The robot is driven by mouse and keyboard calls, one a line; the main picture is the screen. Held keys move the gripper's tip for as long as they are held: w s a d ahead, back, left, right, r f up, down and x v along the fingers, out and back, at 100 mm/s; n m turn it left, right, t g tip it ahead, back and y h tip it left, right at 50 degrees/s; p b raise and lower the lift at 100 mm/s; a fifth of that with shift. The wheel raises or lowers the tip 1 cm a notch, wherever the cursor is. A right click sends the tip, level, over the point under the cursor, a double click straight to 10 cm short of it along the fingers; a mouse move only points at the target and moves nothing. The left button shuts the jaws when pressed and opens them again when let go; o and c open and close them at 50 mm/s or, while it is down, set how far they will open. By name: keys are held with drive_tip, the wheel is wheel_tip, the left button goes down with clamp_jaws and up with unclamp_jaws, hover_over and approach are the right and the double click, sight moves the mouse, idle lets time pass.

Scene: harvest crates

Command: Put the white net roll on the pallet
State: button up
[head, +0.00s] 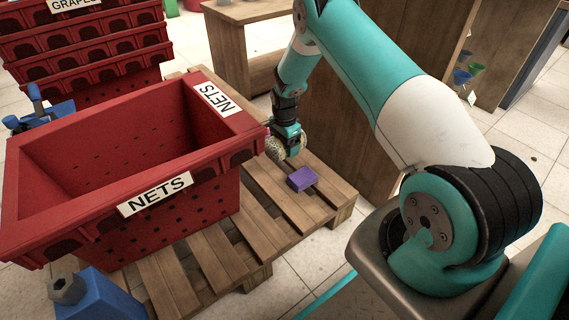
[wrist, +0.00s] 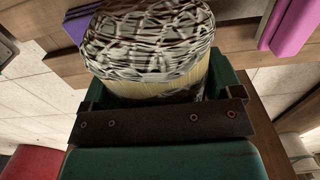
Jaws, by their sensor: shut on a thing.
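The white net roll (wrist: 150,42) fills the top middle of the wrist view, a white mesh wound over a pale core. My gripper (head: 288,140) is shut on it; the roll (head: 275,149) shows partly behind the fingers in the head view. The roll is over or at the far end of the wooden pallet (head: 262,224), beside the corner of the red crate. I cannot tell whether it touches the slats.
A red crate labelled NETS (head: 80,218) covers much of the pallet. A purple block (head: 302,179) lies on the slats near my gripper. A pink block (wrist: 292,30) shows in the wrist view. Stacked red crates (head: 85,45) stand behind; a wooden cabinet (head: 350,140) stands beyond the pallet.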

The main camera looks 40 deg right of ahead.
drive_tip(key=shift+f+b, duration=1.3)
drive_tip(key=shift+f, duration=1.7)
drive_tip(key=shift+f, duration=0.1)
drive_tip(key=o, duration=0.9)
drive_tip(key=shift+f, duration=0.1)
drive_tip(key=shift+c, duration=0.2)
wheel_tip(320, 180, up, 12)
drive_tip(key=p, duration=0.6)
drive_tip(key=shift+r, duration=0.2)
drive_tip(key=shift+s, duration=0.1)
